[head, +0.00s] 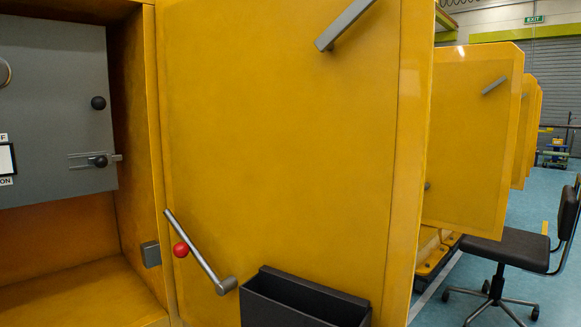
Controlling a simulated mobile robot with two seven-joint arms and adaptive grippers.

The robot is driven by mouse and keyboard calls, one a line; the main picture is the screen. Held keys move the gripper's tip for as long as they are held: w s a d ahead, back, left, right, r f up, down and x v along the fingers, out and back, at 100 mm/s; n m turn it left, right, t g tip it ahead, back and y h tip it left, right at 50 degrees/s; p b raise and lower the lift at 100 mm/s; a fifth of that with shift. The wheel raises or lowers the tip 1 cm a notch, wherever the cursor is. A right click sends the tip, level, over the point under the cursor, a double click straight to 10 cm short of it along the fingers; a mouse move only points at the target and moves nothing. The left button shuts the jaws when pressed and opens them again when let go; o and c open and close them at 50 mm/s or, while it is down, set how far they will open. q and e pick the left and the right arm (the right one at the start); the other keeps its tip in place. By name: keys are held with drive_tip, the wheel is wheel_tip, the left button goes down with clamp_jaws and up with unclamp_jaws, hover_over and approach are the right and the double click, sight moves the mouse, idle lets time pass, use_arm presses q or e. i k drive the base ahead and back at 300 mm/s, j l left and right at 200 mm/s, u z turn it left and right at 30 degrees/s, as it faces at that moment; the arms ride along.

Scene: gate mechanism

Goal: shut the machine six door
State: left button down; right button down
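A large yellow door (280,150) fills the middle of the head view. It stands beside the open yellow cabinet (60,240) on the left, and the cabinet's interior is exposed. A grey bar handle (343,24) is at the door's top right. A slanted grey lever (197,250) with a red ball (181,249) is at its lower left. A dark open-topped bin (303,300) is at its lower part. A small grey block (151,254) sits on the cabinet's edge. No number shows on the door. Neither gripper is in view.
Inside the cabinet is a grey panel (55,120) with a black knob (98,103) and a sliding bolt (97,161). Further yellow doors (470,150) stand out in a row behind. A dark office chair (510,243) stands at the right on the blue floor (535,215).

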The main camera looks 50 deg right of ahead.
sight(296, 171)
drive_tip(key=k+l+u, duration=0.25)
drive_tip(key=k+l, duration=0.45)
drive_tip(key=l+u, duration=0.1)
drive_tip(key=l, duration=0.3)
drive_tip(key=k+l, duration=0.15)
drive_tip(key=l, duration=0.25)
drive_tip(key=k+l+u, duration=0.15)
drive_tip(key=l, duration=0.25)
drive_tip(key=i+l, duration=0.15)
drive_tip(key=l, duration=0.2)
drive_tip(key=i+l+u, duration=0.15)
drive_tip(key=l, duration=0.6)
drive_tip(key=i+l+u, duration=0.1)
drive_tip(key=l, duration=0.25)
drive_tip(key=k+l+u, duration=0.1)
drive_tip(key=k, duration=0.35)
drive_tip(key=k+l+u, duration=0.1)
drive_tip(key=k, duration=0.4)
